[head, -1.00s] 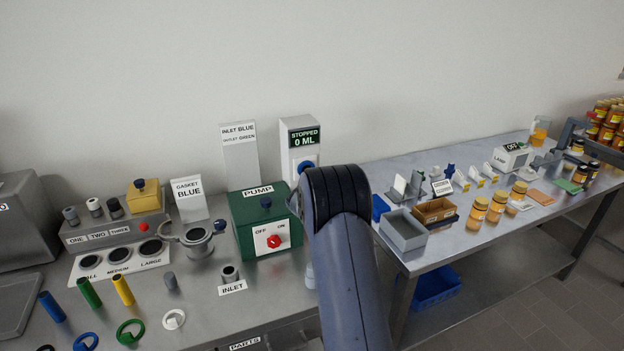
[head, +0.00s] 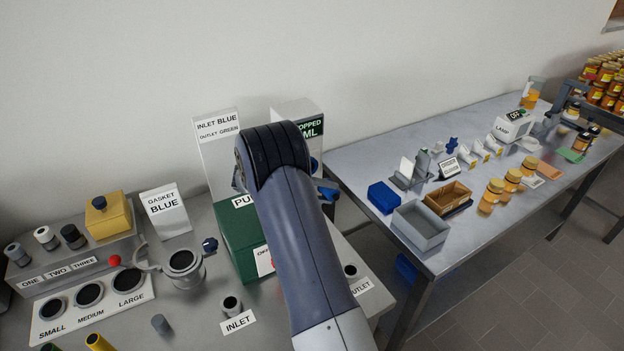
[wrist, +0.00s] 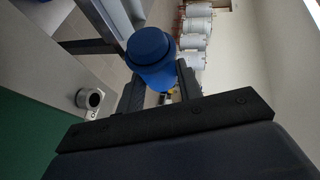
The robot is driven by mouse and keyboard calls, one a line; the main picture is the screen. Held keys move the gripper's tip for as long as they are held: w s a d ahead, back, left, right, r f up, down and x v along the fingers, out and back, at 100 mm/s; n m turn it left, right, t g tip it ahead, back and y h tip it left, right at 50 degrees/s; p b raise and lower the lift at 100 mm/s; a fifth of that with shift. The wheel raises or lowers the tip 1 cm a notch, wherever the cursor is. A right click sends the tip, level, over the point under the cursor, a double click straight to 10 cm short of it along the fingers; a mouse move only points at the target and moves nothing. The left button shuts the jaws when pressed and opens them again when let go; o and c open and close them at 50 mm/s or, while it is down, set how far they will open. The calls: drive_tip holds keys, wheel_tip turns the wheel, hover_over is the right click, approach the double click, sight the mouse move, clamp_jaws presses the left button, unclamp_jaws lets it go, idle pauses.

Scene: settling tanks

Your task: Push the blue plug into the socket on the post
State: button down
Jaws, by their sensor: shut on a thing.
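The blue plug (wrist: 152,55) is a blue cylinder with a wider round end, between the two dark fingers of my gripper (wrist: 160,88) in the wrist view. My gripper is shut on it. In the head view, a blue part shows just right of my arm (head: 328,193), apparently the plug end. The white post (head: 297,107) stands behind my arm, with a green sign partly covered. The socket on the post is mostly hidden by my arm; a bit of dark blue shows beside it. I cannot tell whether the plug touches the socket.
The green pump box (head: 237,238) stands below my arm, left of it. The outlet ring (head: 350,271) is to its right. A second table (head: 370,165) with a blue box (head: 384,197) and a grey tray (head: 420,226) stands right, across a gap.

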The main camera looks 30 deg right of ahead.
drive_tip(key=shift+w, duration=0.25)
drive_tip(key=shift+w+d, duration=0.15)
drive_tip(key=shift+w, duration=2.75)
drive_tip(key=shift+w+r, duration=0.15)
drive_tip(key=shift+w, duration=1.05)
drive_tip(key=shift+s, duration=0.2)
drive_tip(key=shift+s, duration=0.55)
drive_tip(key=shift+w, duration=0.7)
